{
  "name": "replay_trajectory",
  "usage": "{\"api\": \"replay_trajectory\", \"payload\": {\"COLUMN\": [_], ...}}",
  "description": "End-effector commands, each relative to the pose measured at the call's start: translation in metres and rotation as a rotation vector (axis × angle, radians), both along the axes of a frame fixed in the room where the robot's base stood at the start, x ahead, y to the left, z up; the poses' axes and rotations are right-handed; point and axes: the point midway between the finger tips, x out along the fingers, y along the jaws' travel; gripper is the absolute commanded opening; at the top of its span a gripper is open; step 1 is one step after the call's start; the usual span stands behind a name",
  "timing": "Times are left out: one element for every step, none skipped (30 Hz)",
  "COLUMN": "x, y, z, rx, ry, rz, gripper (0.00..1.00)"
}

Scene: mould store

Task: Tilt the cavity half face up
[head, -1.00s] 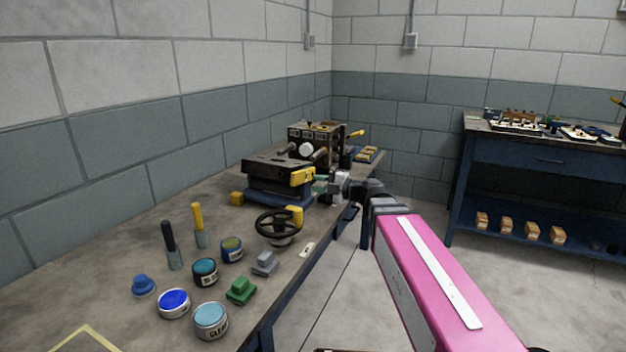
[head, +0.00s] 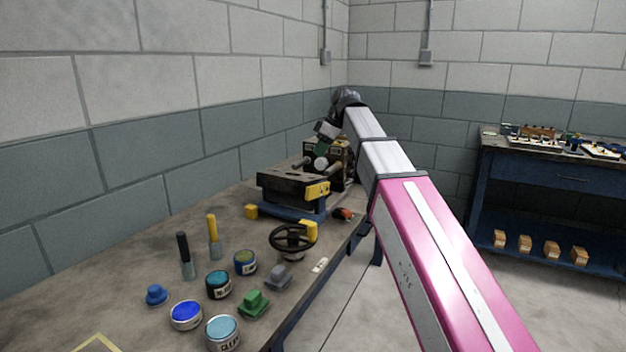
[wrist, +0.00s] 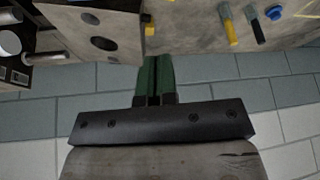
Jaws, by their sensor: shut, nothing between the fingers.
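The cavity half, which I take to be the dark block (head: 285,186) with a yellow piece at its right end, sits on a blue base on the workbench. In the wrist view the block (wrist: 125,22) shows a pale face with dark round holes; I cannot tell its exact tilt. My gripper (head: 319,147) is raised above and behind it, near the wall corner, touching nothing that I can see. In the wrist view its green fingers (wrist: 154,75) are together and empty.
Behind the block stands another mould block with pale round pins (head: 321,163). A black handwheel (head: 290,238) is in front. An orange-and-black item (head: 342,214) lies by the bench edge. Paint tins (head: 186,316) and brushes (head: 213,235) fill the near bench. A blue bench (head: 545,175) stands right.

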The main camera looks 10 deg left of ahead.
Motion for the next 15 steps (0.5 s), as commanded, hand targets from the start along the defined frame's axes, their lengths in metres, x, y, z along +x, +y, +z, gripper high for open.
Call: {"api": "replay_trajectory", "payload": {"x": [0.004, 0.005, 0.005, 0.005, 0.005, 0.005, 0.005, 0.004, 0.004, 0.004, 0.004, 0.004, 0.003, 0.003, 0.003], "y": [0.0, -0.001, -0.003, -0.004, -0.005, -0.006, -0.007, -0.007, -0.007, -0.007, -0.006, -0.005, -0.004, -0.003, -0.001], "z": [0.013, 0.018, 0.024, 0.027, 0.03, 0.032, 0.034, 0.034, 0.033, 0.032, 0.029, 0.025, 0.021, 0.017, 0.012], "rx": [-0.041, -0.062, -0.088, -0.102, -0.116, -0.128, -0.135, -0.139, -0.143, -0.145, -0.145, -0.145, -0.145, -0.144, -0.143], "ry": [0.019, 0.029, 0.042, 0.049, 0.056, 0.062, 0.066, 0.067, 0.07, 0.07, 0.071, 0.071, 0.072, 0.071, 0.07], "rz": [-0.057, -0.092, -0.132, -0.158, -0.181, -0.203, -0.215, -0.225, -0.231, -0.234, -0.234, -0.234, -0.233, -0.232, -0.233], "gripper": [0.0, 0.0, 0.0, 0.0, 0.0, 0.0, 0.0, 0.0, 0.0, 0.0, 0.0, 0.0, 0.0, 0.0, 0.0]}}
